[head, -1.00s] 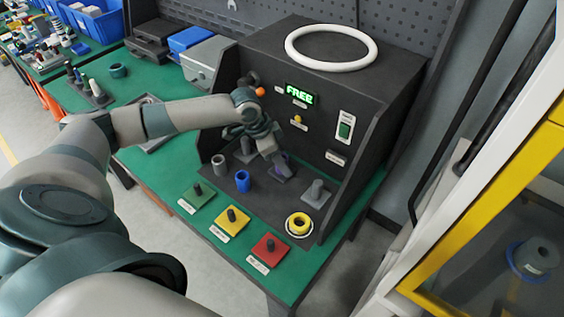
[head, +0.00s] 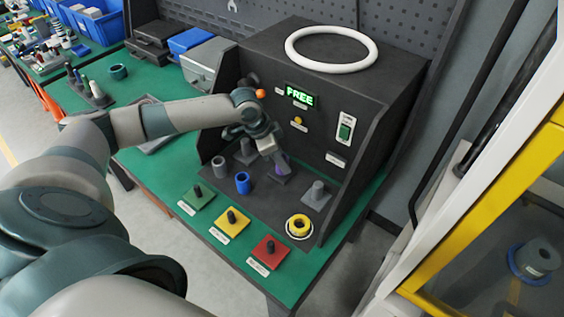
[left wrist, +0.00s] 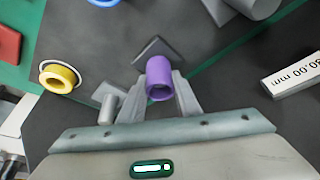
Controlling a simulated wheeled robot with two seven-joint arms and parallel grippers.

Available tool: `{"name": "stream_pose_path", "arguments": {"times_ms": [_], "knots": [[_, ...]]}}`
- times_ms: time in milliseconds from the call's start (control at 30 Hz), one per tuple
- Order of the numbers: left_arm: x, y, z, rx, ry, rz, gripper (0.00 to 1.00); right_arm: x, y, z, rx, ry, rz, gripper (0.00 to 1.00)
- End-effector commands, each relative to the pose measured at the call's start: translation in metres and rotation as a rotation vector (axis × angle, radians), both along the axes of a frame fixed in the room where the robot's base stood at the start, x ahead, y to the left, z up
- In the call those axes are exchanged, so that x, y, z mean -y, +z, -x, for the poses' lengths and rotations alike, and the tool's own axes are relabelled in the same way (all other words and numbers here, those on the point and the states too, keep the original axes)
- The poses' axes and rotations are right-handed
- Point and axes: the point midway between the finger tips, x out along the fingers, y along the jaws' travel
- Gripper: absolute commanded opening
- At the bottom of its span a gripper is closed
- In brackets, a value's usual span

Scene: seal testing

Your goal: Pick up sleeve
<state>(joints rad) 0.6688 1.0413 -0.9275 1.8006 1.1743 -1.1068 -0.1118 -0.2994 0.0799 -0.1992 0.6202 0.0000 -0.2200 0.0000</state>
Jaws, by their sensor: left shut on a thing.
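A purple sleeve (left wrist: 159,80) sits between the fingers of my left gripper (left wrist: 160,92) in the left wrist view. The gripper is shut on it, one finger on each side. A dark square plate (left wrist: 152,48) shows just behind the sleeve; I cannot tell whether the sleeve still touches it. In the head view my left gripper (head: 280,165) is low inside the dark test station, and it mostly hides the sleeve. My right gripper is not in view.
A blue sleeve (head: 242,182) and a grey sleeve (head: 218,167) stand to the left of the gripper. A grey post (head: 317,194) and a yellow ring (head: 299,226) are to its right. Green (head: 197,197), yellow (head: 231,222) and red (head: 268,252) plates with pegs line the front. The station's upright panel (head: 318,128) is behind.

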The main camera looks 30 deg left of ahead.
Motion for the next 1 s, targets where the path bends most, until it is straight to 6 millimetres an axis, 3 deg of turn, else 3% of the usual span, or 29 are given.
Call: {"name": "stream_pose_path", "arguments": {"times_ms": [400, 600, 800, 1000], "knots": [[0.000, 0.062, -0.002, 0.008, 0.000, 0.001, 0.01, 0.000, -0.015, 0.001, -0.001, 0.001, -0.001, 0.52], [0.000, 0.087, -0.002, 0.005, 0.001, 0.002, 0.01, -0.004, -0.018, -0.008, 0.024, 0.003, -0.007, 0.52], [0.000, 0.097, -0.001, 0.003, 0.001, 0.001, 0.02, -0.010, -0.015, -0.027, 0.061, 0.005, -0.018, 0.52], [0.000, 0.096, -0.001, 0.003, 0.001, 0.001, 0.02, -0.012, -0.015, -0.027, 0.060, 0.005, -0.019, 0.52]]}}
